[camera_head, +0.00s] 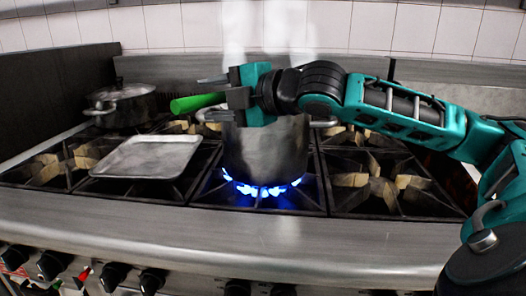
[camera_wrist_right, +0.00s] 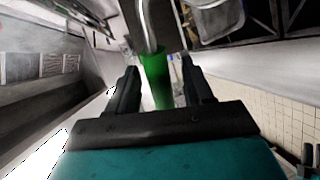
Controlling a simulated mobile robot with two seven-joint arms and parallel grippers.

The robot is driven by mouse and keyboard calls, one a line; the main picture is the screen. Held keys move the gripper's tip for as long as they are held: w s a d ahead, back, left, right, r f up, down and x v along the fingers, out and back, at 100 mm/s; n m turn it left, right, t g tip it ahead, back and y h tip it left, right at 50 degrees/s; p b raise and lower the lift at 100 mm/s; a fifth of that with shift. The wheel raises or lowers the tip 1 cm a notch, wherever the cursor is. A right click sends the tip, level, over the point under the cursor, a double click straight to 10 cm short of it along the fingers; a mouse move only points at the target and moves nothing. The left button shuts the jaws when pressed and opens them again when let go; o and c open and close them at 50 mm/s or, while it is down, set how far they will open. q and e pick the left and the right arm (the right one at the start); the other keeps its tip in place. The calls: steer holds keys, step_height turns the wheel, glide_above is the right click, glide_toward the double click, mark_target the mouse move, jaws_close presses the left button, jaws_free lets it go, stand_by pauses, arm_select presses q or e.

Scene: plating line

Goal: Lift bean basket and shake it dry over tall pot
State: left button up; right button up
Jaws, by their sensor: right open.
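The tall pot (camera_head: 265,155) stands on a lit burner in the middle of the stove, with steam rising above it. A green handle (camera_head: 196,103), apparently the bean basket's, sticks out to the left of the pot's rim. The basket's body is not visible in the head view. My right gripper (camera_head: 212,98) is open at the handle, above the pot's left rim. In the right wrist view the green handle (camera_wrist_right: 157,80) lies between the two open fingers, and a metal rod (camera_wrist_right: 147,25) continues from it.
Blue flames (camera_head: 262,190) burn under the pot. A flat metal tray (camera_head: 150,156) lies on the grates to the left. A lidded pot (camera_head: 122,105) stands at the back left. The grates right of the pot (camera_head: 375,185) are bare.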

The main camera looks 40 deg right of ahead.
arm_select(q)
steer(key=shift+s+f, duration=0.1)
arm_select(e)
steer(key=c, duration=0.9)
steer(key=shift+r, duration=0.1)
jaws_close()
